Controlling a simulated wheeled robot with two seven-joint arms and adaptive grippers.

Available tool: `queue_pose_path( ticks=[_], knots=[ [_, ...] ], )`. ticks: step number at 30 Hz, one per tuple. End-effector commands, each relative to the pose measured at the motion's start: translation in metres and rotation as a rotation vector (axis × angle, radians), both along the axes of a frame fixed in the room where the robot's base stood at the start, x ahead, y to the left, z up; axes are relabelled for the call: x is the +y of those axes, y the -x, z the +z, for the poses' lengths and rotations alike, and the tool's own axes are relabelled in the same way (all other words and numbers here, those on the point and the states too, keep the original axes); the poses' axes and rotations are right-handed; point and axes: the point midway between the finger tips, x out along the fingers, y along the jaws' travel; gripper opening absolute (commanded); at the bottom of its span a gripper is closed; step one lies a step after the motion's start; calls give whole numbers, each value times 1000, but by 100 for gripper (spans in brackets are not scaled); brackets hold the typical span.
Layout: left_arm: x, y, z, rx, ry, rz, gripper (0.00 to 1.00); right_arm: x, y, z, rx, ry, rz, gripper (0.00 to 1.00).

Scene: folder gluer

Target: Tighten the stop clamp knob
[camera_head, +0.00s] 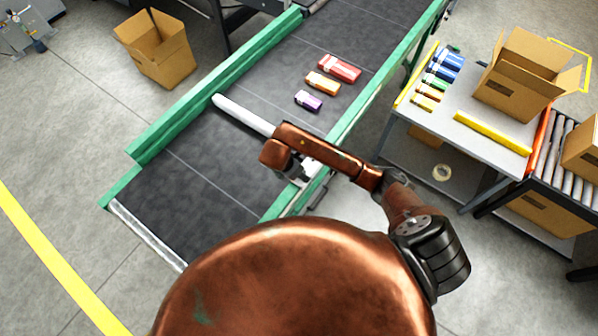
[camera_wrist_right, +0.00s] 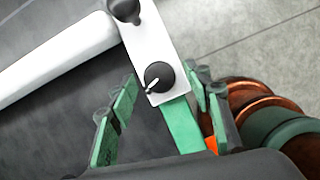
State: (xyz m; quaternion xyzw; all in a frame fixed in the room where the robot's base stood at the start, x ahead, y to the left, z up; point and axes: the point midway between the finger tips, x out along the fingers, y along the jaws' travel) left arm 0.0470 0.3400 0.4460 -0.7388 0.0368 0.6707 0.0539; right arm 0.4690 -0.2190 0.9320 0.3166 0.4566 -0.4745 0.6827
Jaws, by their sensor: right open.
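The stop clamp knob (camera_wrist_right: 158,76) is a round black knob with a white pointer mark, on a white plate (camera_wrist_right: 146,45) in the right wrist view. My right gripper (camera_wrist_right: 161,88) is open, with a green-padded finger to either side of the knob in that view. I cannot tell whether the fingers touch it. The white stop bar (camera_head: 243,115) lies across the dark conveyor belt (camera_head: 195,165), and it also shows in the wrist view (camera_wrist_right: 55,62). In the head view my right arm hides the knob. My left gripper is not in view.
A second dark knob or post (camera_wrist_right: 125,9) stands on the plate's far end. Green rails (camera_head: 215,87) edge the belt. Red, orange and purple cartons (camera_head: 308,101) lie on it beyond the bar. A side table (camera_head: 460,135) with small packs and an open box (camera_head: 520,82) stands right.

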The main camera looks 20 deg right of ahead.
Motion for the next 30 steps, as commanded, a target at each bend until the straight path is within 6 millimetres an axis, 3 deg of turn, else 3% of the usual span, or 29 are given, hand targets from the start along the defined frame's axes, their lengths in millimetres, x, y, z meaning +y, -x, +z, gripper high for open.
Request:
queue_pose_path(
  ticks=[7, 14, 30],
  knots=[
    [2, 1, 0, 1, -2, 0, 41, 3, -2, 5, -6, -1, 7, 46],
    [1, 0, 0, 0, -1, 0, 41, 9, -1, 25, -9, 3, 9, 46],
    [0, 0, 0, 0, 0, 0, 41, 39, 13, 100, -3, 0, 2, 46]
  ],
)
